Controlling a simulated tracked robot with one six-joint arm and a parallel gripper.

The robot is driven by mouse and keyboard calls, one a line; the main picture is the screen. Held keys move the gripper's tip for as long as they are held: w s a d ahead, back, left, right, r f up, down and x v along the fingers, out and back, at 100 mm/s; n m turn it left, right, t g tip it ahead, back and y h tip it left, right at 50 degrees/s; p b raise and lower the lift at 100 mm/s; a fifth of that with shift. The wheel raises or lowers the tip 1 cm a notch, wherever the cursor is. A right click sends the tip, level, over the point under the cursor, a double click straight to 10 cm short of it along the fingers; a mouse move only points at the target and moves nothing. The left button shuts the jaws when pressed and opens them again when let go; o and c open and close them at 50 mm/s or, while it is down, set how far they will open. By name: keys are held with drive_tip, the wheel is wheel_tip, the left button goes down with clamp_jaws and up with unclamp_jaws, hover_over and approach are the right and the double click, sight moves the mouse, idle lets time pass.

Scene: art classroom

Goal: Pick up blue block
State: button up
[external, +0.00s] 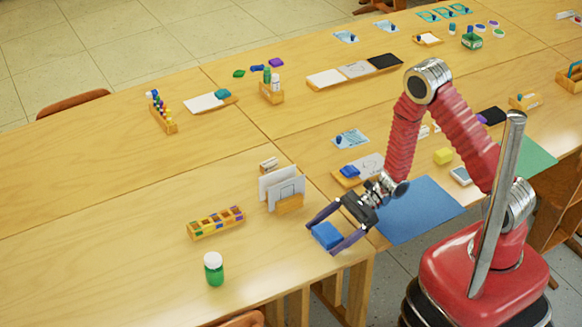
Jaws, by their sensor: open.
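The blue block (326,235) lies near the front edge of the wooden table, left of the blue mat. My gripper (326,240) is open, with one finger on each side of the block. The fingers reach down and left from the wrist. Whether they touch the block cannot be told from this view.
A card holder (289,204) with white cards stands just behind and left of the block. A wooden paint rack (215,222) and a green jar (214,270) stand further left. A blue mat (418,209) lies to the right. The table's left part is clear.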

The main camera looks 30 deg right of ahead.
sight(328, 232)
drive_tip(key=c, duration=1.2)
drive_tip(key=shift+r, duration=0.1)
drive_tip(key=shift+r, duration=4.9)
